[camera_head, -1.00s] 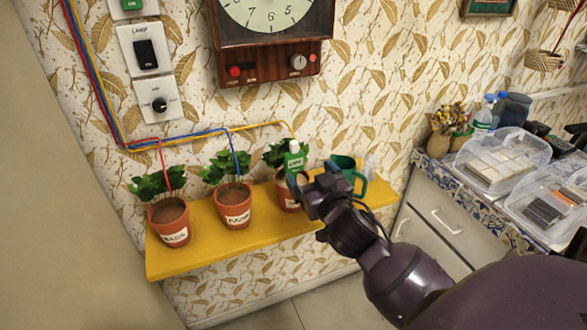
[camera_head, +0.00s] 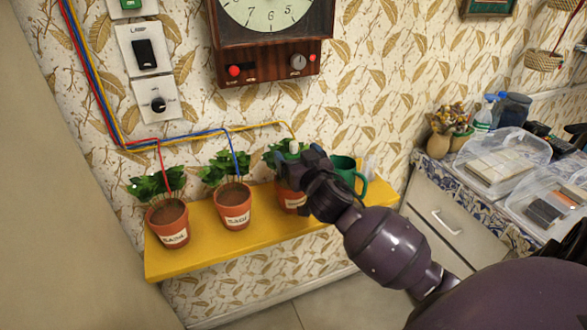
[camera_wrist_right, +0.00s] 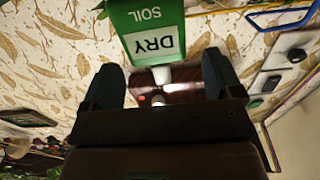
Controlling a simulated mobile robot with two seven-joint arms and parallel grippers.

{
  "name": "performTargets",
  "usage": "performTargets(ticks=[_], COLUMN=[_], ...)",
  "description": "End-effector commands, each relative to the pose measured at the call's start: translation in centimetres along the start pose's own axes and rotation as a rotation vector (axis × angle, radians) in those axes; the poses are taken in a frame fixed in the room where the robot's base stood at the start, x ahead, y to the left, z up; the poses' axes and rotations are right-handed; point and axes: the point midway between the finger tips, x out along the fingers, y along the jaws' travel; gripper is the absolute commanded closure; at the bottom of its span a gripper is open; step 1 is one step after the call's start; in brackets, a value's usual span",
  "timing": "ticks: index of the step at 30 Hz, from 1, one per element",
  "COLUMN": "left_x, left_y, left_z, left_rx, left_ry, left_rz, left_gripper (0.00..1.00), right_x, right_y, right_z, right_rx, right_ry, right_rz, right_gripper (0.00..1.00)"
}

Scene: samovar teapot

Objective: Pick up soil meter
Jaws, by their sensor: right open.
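The soil meter (camera_wrist_right: 152,28) is a green block with a white label reading "DRY SOIL", upside down at the top of the right wrist view. In the head view, only its pale top (camera_head: 293,146) shows above the third potted plant (camera_head: 290,199); my gripper hides the rest. My right gripper (camera_head: 306,166) is at that pot, close to the meter. In the wrist view its two dark fingers (camera_wrist_right: 160,62) are apart, with the meter's lower end between the tips. I cannot tell whether they touch it. My left gripper is not in view.
The pots stand on a yellow shelf (camera_head: 190,257). Two more potted plants (camera_head: 234,205) with wires are to the left. A green mug (camera_head: 345,172) stands close to the right of my gripper. A wall clock (camera_head: 265,50) hangs above. A counter with clear boxes (camera_head: 500,160) is on the right.

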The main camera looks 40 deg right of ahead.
Motion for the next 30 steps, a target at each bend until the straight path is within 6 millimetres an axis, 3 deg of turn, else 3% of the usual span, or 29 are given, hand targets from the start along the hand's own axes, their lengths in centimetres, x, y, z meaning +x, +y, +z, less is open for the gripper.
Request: performTargets(ticks=[6,14,27,30], left_x=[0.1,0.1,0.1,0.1], left_y=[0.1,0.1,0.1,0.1], left_z=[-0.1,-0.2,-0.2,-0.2], left_rx=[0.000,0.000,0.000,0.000], left_ry=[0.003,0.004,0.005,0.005], left_rz=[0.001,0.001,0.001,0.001], left_gripper=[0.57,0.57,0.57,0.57], right_x=[2.1,2.3,2.3,2.3], right_y=[0.0,0.0,0.0,0.0], right_z=[0.1,0.1,0.1,0.0], right_rx=[-0.001,0.000,0.000,0.000], right_ry=[-0.001,-0.001,-0.001,-0.001], right_rz=[0.000,-0.001,-0.001,-0.001], right_gripper=[0.15,0.15,0.81,0.86])
